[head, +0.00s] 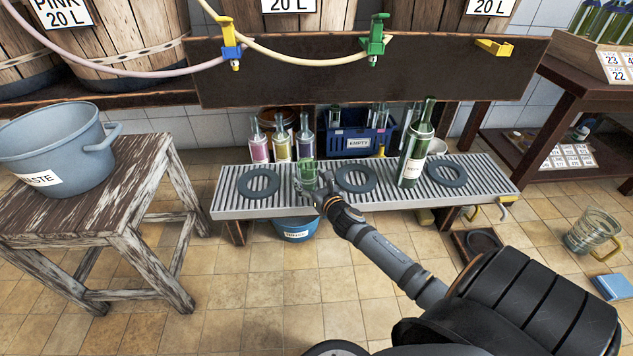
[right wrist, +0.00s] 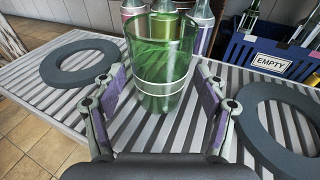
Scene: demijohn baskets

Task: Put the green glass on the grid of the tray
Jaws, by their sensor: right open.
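The green glass (head: 307,171) is upright on the slatted grid of the metal tray (head: 290,208), between the left and middle dark rings. My right gripper (head: 308,187) is at the near side of the glass. In the right wrist view, the glass (right wrist: 162,62) stands just beyond and between the open fingers (right wrist: 160,82), with a visible gap on each side. Its base appears to rest on the slats. My left gripper is not in view.
Dark rings (head: 259,194) lie on the tray. A tall green bottle (head: 415,150) stands at the right, and several small bottles (head: 281,143) stand behind the glass. A blue crate (head: 357,145) marked EMPTY is behind. A dark board (head: 370,85) with taps hangs above.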

